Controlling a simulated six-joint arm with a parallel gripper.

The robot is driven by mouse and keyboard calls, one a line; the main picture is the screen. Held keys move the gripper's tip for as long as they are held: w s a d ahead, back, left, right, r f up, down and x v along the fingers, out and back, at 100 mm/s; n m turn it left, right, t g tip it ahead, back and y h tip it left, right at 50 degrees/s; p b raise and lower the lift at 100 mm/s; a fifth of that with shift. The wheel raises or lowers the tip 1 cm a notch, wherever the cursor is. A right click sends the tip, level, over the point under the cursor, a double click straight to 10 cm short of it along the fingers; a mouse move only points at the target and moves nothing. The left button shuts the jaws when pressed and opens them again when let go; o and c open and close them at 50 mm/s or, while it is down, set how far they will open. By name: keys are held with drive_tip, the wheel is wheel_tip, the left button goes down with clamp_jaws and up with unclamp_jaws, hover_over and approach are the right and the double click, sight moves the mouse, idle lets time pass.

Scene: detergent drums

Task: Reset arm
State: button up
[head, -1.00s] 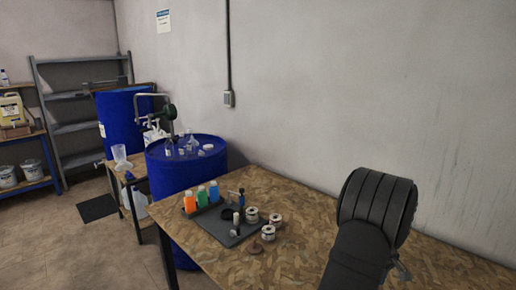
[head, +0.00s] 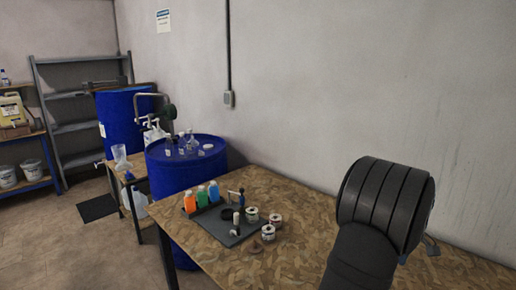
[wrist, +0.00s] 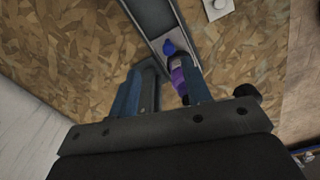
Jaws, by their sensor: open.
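My gripper (wrist: 168,72) is open in the wrist view, its two blue-grey fingers apart above the wood-chip table (wrist: 95,45). A purple bottle (wrist: 178,75) with a blue cap shows beyond the fingers, beside a long grey tray or holder (wrist: 150,18). I cannot tell how far below the fingers it is, and the right finger covers part of it. In the head view my dark arm stands over the table's right side and hides most of the gripper.
A dark tray (head: 222,232) with orange, green and blue bottles lies on the table's left part. Several small cans, one here (head: 252,215), stand on or near it. A blue drum (head: 186,170) with glassware stands behind. The table between cans and arm is clear.

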drive_tip(key=shift+r+m, duration=0.25)
drive_tip(key=shift+m, duration=1.25)
drive_tip(key=shift+r+m, duration=0.25)
drive_tip(key=shift+m, duration=1.25)
